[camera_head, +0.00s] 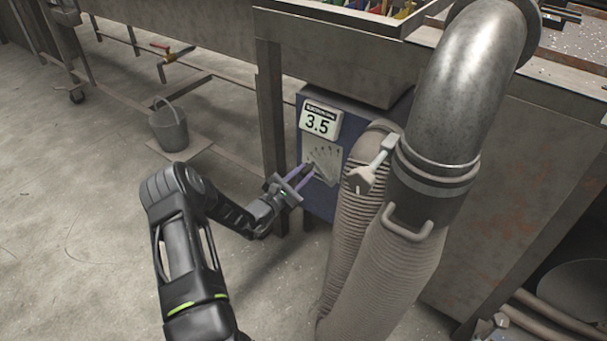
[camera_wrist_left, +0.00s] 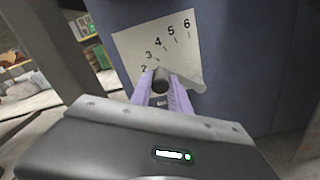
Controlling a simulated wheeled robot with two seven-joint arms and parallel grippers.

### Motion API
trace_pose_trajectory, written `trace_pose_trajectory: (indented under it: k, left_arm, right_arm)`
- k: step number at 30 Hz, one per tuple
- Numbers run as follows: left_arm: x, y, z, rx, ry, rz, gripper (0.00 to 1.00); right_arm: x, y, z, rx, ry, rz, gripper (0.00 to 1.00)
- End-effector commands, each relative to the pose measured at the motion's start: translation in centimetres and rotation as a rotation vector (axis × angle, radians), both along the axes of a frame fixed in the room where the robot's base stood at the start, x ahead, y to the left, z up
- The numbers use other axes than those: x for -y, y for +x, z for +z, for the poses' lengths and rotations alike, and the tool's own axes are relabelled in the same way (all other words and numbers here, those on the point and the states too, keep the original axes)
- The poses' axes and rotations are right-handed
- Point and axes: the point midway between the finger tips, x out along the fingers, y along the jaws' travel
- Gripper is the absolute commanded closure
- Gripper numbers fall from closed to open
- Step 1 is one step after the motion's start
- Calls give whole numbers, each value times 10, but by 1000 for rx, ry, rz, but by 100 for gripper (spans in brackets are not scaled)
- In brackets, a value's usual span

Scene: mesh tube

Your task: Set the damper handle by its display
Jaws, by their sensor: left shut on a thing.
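The display (camera_head: 320,121) on the blue-grey box reads 3.5. Below it is a white scale plate (camera_head: 325,160), which in the left wrist view (camera_wrist_left: 134,49) shows tick marks and the numbers 2 to 6. My left gripper (camera_head: 307,172) is at the plate, with its purple fingers shut on the damper handle. In the left wrist view the handle's dark round end (camera_wrist_left: 160,80) sits between the fingertips, just below the 3 in the picture. A grey lever part extends to the right of it. The fingers hide part of the handle. My right gripper is not in view.
A large metal duct (camera_head: 465,80) and ribbed hoses (camera_head: 395,270) stand close to the right of the box. A workbench leg (camera_head: 270,135) is just left of it. A bucket (camera_head: 168,127) stands on the floor farther left, where there is open room.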

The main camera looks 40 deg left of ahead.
Motion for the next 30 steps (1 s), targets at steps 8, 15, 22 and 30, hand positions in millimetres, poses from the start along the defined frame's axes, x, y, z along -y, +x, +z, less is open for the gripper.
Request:
trace_pose_trajectory:
  k: [8,15,22,30]
  left_arm:
    - [0,0,1,1,9,-2,100]
    - [0,0,1,0,8,-1,69]
    - [0,0,0,0,7,-1,56]
    - [0,-4,1,-2,7,0,56]
  right_arm:
    - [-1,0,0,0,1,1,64]
    - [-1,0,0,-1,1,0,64]
    - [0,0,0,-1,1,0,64]
    - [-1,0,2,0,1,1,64]
